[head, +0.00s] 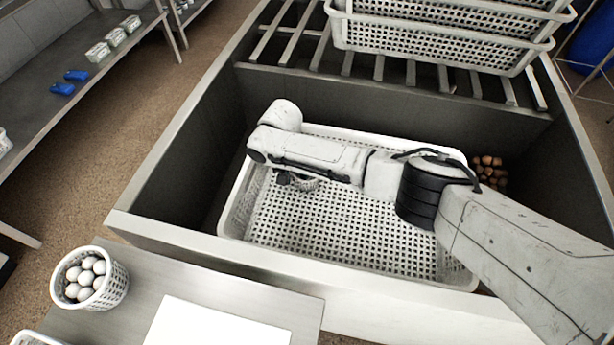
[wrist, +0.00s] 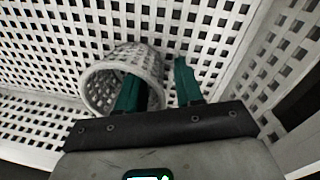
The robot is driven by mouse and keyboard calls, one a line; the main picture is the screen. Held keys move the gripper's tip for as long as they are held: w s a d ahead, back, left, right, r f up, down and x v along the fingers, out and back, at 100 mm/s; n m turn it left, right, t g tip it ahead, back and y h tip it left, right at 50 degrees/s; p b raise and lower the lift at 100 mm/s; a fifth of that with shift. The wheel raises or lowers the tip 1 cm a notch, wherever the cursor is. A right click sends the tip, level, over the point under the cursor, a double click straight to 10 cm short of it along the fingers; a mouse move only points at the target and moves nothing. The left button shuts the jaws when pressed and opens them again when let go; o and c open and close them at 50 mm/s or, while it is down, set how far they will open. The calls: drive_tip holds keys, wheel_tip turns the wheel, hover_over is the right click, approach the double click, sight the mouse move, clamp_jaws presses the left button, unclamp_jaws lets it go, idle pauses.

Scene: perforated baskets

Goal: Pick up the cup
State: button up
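The cup (wrist: 97,92) is a small, light, perforated round cup, lying tilted inside the large white perforated basket (wrist: 215,38), with its opening facing my gripper. In the head view the cup (head: 304,184) shows only partly, below my arm. My gripper (wrist: 157,72) has two teal fingers spread apart. The left finger overlaps the cup's opening and appears to reach inside it. The right finger is outside, to the right of the cup. The cup's right wall lies between them, with a gap to the right finger. Whether the left finger touches the cup is unclear.
The large basket (head: 330,238) sits in a deep grey sink (head: 190,165). Stacked white baskets (head: 430,42) stand on slats behind. Brown round objects (head: 490,170) lie at the sink's right. A small basket of white eggs (head: 112,290) stands on the front-left counter. The basket's front floor is clear.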

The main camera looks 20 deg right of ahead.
clamp_jaws()
idle(0.5)
drive_tip(key=shift+r, duration=0.15)
